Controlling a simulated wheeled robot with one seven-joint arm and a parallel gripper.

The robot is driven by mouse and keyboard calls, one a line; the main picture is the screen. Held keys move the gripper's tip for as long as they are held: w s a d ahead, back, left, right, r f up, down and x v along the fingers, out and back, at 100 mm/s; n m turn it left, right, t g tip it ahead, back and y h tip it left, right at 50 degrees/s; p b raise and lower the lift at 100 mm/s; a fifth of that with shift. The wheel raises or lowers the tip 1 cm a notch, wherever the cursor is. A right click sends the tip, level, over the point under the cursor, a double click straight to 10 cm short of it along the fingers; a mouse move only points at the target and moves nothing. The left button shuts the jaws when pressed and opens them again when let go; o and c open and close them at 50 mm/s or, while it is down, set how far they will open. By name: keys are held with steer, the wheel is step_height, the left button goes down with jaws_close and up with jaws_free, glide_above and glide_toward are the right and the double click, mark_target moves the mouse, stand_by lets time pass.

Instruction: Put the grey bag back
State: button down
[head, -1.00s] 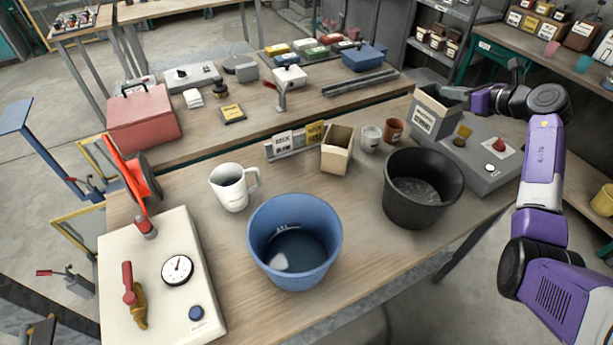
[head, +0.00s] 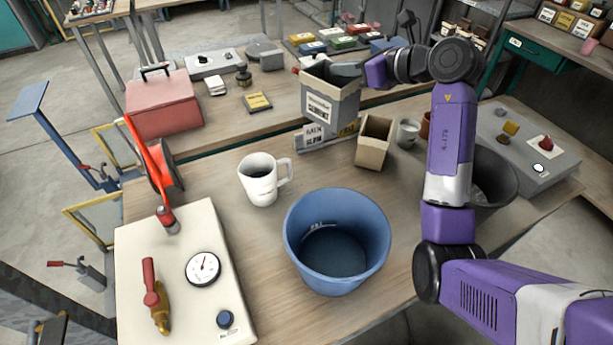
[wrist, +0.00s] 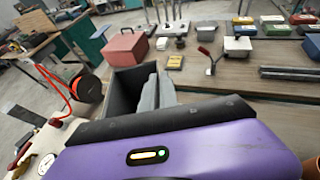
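The grey bag (head: 330,108), open-topped with a white printed label, is held up above the bench, left of my arm. It looks roughly upright. My gripper (head: 347,70) is shut on its upper edge on the right side. In the wrist view the bag's dark open inside (wrist: 125,92) shows, with a grey finger (wrist: 152,92) against its wall. The bag's underside and the far finger are hard to make out.
Below the bag stand a MIX sign (head: 312,137) and a tan open box (head: 374,142). A white jug (head: 262,180), a blue bucket (head: 337,245) and a gauge panel (head: 180,270) are nearer. My arm partly hides a black bucket (head: 495,178). Bench between jug and sign is clear.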

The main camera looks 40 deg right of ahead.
steer(key=shift+w+a, duration=0.25)
steer(key=shift+a, duration=0.4)
steer(key=shift+w+a+f, duration=0.1)
steer(key=shift+a+f, duration=0.15)
step_height(320, 180, down, 19)
steer(key=p, duration=0.1)
steer(key=shift+f, duration=0.2)
steer(key=shift+f, duration=0.2)
steer(key=c, duration=1.6)
jaws_free()
steer(key=shift+c, duration=0.2)
steer(key=shift+r, duration=0.1)
